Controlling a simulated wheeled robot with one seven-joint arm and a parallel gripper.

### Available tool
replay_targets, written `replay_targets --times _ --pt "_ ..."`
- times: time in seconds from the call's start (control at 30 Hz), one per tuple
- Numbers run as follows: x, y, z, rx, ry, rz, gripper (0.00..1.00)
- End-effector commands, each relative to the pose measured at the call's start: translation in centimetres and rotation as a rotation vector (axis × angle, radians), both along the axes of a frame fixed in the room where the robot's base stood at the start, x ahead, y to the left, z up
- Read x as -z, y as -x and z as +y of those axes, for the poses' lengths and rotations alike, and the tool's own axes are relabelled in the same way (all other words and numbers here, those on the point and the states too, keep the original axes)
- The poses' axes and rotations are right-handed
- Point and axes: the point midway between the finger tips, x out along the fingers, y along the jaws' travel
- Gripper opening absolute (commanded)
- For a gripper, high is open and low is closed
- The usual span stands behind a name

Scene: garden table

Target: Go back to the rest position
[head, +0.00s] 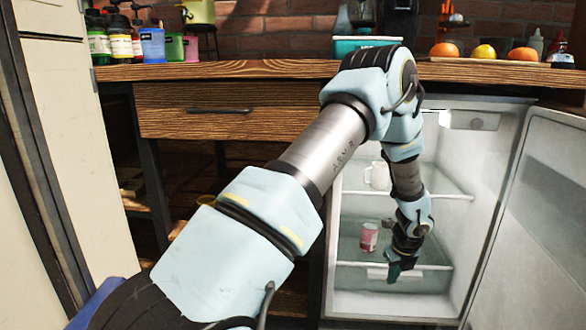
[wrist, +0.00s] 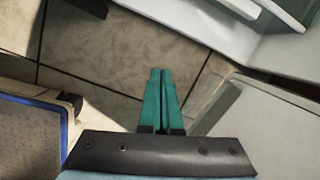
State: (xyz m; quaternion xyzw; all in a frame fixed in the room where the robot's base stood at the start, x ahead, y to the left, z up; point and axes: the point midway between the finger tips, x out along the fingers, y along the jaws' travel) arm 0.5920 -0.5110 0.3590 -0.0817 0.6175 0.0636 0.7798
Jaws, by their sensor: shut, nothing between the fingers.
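My gripper (head: 393,272) hangs at the end of my arm, pointing down in front of the open fridge (head: 448,307) in the head view. In the wrist view my gripper (wrist: 159,72) shows two green fingers lying side by side, shut and empty, above the tiled floor (wrist: 125,50). A pink can (head: 369,237) stands on a fridge shelf to the left of my gripper, apart from it. A white mug (head: 377,175) stands on the shelf above.
The fridge door (head: 535,215) stands open at the right. A wooden counter (head: 250,69) runs above, with bottles (head: 122,46) at the left and an orange (head: 443,50) among fruit at the right. A closed drawer (head: 215,118) is left of the fridge.

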Motion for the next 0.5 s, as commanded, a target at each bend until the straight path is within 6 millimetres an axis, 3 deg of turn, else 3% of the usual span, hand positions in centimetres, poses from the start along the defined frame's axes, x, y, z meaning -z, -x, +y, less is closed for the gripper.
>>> replay_targets --times 0.27,0.37,0.5 --pt "-5.6 -1.4 7.1 -0.452 0.075 0.008 0.0" --pt "-8.4 -1.4 11.0 -0.702 0.117 0.011 0.0" --pt "-13.1 -0.1 18.2 -1.184 0.204 0.014 0.0"
